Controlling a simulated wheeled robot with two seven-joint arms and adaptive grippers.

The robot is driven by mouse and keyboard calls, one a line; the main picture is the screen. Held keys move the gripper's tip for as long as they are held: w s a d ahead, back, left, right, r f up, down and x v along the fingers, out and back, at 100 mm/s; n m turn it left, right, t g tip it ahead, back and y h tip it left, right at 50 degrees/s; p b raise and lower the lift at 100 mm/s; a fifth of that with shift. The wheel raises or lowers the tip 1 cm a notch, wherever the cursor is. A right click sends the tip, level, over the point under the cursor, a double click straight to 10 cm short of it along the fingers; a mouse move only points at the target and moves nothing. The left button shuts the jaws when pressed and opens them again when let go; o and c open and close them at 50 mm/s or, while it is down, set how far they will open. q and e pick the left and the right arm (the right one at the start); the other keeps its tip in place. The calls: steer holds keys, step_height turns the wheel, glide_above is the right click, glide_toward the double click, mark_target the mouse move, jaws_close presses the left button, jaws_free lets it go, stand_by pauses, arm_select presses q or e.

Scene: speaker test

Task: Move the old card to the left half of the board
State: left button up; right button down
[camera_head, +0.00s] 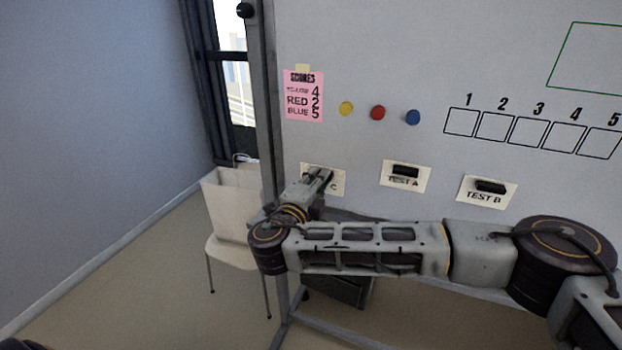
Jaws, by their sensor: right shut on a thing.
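The whiteboard (400,45) fills the right of the head view. Three white cards are on it in a row: a card ending in "C" (337,187), TEST A (388,178) and TEST B (479,202). TEST A and TEST B each bear a black block. No card is marked as old. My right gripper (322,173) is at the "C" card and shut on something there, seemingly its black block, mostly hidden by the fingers. The card looks flat against the board; part of its text is covered. My left gripper is out of view.
A pink score note (303,97) and yellow (346,108), red (378,112) and blue (413,117) magnets are above the cards. Numbered boxes (527,131) are at right. A white chair (238,258) with a pale bag (230,205) stands left of the board.

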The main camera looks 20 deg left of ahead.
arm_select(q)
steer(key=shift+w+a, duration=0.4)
arm_select(e)
steer(key=shift+w+a+r, duration=0.1)
steer(key=shift+w+r, duration=0.05)
steer(key=shift+w, duration=0.1)
steer(key=shift+w, duration=0.15)
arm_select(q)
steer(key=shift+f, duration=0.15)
arm_select(e)
steer(key=shift+w, duration=0.2)
arm_select(q)
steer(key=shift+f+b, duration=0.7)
steer(key=shift+b, duration=0.15)
arm_select(e)
steer(key=shift+w, duration=3.5)
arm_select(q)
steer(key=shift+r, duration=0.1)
arm_select(e)
steer(key=shift+w, duration=0.5)
